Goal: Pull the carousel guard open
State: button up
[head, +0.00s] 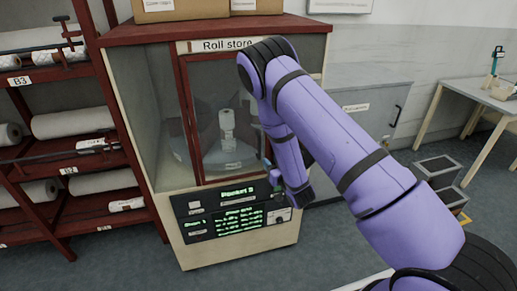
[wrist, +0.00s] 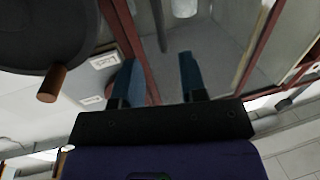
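The roll store cabinet (head: 310,30) has a red top and frame. Its carousel guard (head: 186,110) is a clear panel in a red frame on the front, and it looks closed. Behind it a white roll (head: 227,125) stands on the carousel. My gripper (head: 268,165) is at the guard's lower right, partly hidden by my arm. In the wrist view its two blue fingers (wrist: 161,82) are apart with nothing seen between the tips. They point at a red frame edge (wrist: 137,45) and a thin dark upright bar (wrist: 159,25), perhaps the guard's handle; contact is unclear.
A control panel (head: 235,212) with green text is below the guard. Red shelves (head: 50,165) with white rolls stand at left. A grey cabinet (head: 370,110) and a table (head: 480,95) are at right. Grey steps (head: 437,167) stand on the floor.

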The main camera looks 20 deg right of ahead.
aim_at(260, 148)
jog(key=w, duration=0.3)
jog(key=w+a, duration=0.1)
jog(key=w, duration=0.2)
jog(key=w+a, duration=0.1)
jog(key=w, duration=0.3)
grip_shut()
